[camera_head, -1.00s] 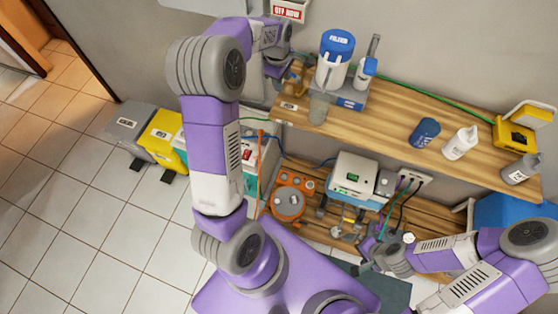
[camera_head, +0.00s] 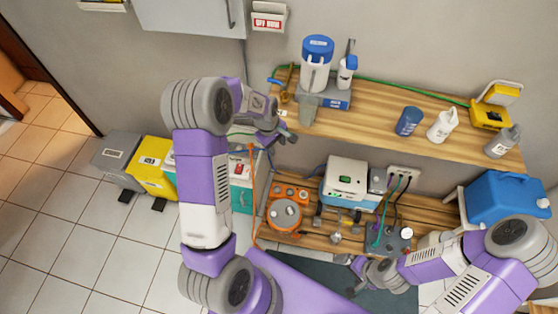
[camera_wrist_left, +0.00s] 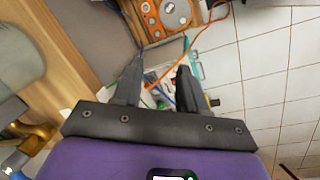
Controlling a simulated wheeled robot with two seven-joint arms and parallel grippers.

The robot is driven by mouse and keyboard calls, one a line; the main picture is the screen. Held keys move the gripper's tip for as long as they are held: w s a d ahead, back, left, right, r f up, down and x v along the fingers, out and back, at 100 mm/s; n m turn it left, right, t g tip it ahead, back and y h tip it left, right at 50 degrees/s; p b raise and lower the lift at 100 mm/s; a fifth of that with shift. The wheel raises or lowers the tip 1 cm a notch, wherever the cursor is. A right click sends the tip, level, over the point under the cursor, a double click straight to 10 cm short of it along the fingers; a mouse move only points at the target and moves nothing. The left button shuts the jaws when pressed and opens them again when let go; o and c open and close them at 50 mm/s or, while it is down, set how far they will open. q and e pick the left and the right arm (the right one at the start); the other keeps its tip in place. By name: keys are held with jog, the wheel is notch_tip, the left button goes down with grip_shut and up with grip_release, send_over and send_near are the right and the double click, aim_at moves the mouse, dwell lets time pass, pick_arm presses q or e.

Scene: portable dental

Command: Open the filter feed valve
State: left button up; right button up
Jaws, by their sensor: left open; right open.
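A brass valve fitting (camera_head: 291,78) with a blue lever (camera_head: 276,83) sits at the left end of the upper wooden shelf, beside the white, blue-capped filter canister (camera_head: 316,70). In the left wrist view the brass fitting (camera_wrist_left: 38,136) and part of the blue lever (camera_wrist_left: 12,166) show at the lower left, outside the jaws. My left gripper (camera_head: 287,134) is open and empty, below and in front of the shelf's left end, apart from the valve. Its two fingers (camera_wrist_left: 160,85) stand apart in the wrist view. My right gripper (camera_head: 356,275) is open at the lower right, beyond the lower shelf's front edge.
A grey cup (camera_head: 308,109) stands near the upper shelf's front edge. Bottles (camera_head: 442,125) stand further right. The lower shelf carries an orange device (camera_head: 285,214) and a white-blue unit (camera_head: 346,180). An orange cord (camera_head: 254,190) hangs close below my left gripper.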

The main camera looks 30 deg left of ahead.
pick_arm(q)
jog(key=shift+m, duration=0.8)
jog(key=shift+s+d+f+b, duration=0.1)
jog(key=shift+s+d+f, duration=0.1)
jog(key=shift+d+f, duration=0.35)
jog(key=shift+s+d+f+b, duration=0.1)
jog(key=shift+s+d+f, duration=0.2)
jog(key=shift+f, duration=0.5)
jog(key=shift+s+d+f+b, duration=0.1)
jog(key=shift+s+d+f, duration=0.05)
jog(key=shift+d+f, duration=0.45)
jog(key=shift+f, duration=0.1)
